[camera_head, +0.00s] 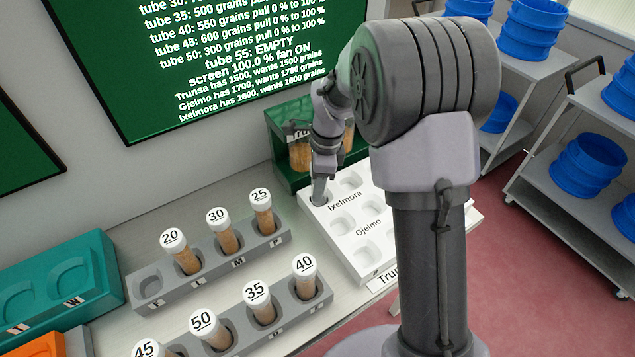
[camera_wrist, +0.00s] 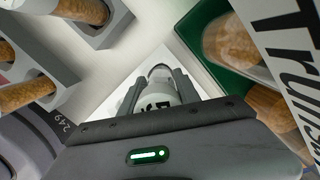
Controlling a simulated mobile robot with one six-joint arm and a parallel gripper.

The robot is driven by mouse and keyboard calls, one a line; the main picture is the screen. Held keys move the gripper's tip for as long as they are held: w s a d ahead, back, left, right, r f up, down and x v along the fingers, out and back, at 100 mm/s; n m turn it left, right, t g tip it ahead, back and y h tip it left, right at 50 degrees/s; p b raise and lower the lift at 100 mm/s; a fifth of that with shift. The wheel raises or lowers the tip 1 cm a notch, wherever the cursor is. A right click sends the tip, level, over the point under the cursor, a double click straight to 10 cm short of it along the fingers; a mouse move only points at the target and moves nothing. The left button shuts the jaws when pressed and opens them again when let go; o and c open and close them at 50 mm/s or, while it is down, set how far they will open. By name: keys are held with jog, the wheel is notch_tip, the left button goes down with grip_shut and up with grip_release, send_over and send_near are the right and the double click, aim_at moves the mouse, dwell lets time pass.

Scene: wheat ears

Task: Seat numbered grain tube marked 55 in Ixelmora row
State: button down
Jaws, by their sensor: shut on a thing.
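The white tray (camera_head: 350,243) has rows of sockets lettered Ixelmora, Gjelmo and, at its front, a partly hidden name starting "Trun". My gripper (camera_head: 320,192) points down at the far-left socket of the Ixelmora row. In the wrist view my gripper (camera_wrist: 159,88) is shut on a tube with a white cap (camera_wrist: 160,100); the dark mark on the cap looks like 55 but is partly hidden. I cannot tell how deep the tube is in the socket. The wall screen (camera_head: 215,60) reads "tube 55: EMPTY".
Grey racks (camera_head: 205,268) left of the tray hold capped grain tubes 20, 30, 25 and, nearer, 45, 50, 35, 40. A green box (camera_head: 287,178) with grain tubes stands close behind the tray. A teal box (camera_head: 55,300) is far left. Blue-sieve trolleys (camera_head: 590,200) stand right.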

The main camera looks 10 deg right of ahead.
jog(key=shift+f, duration=0.25)
jog(key=c, duration=0.8)
grip_release()
jog(key=shift+r, duration=0.1)
notch_tip(320, 180, up, 17)
jog(key=d+p, duration=0.2)
jog(key=p, duration=0.4)
jog(key=s+a+n+t+b, duration=0.2)
jog(key=s+n+b, duration=0.2)
jog(key=s+n, duration=0.4)
jog(key=s+a+f+n+t+b, duration=0.1)
jog(key=s+a+n+t+b, duration=0.2)
jog(key=s, duration=1.4)
jog(key=n+b, duration=0.2)
jog(key=n, duration=0.3)
jog(key=shift+a+t+y, duration=0.25)
jog(key=shift+t+y, duration=0.05)
jog(key=shift+s, duration=0.15)
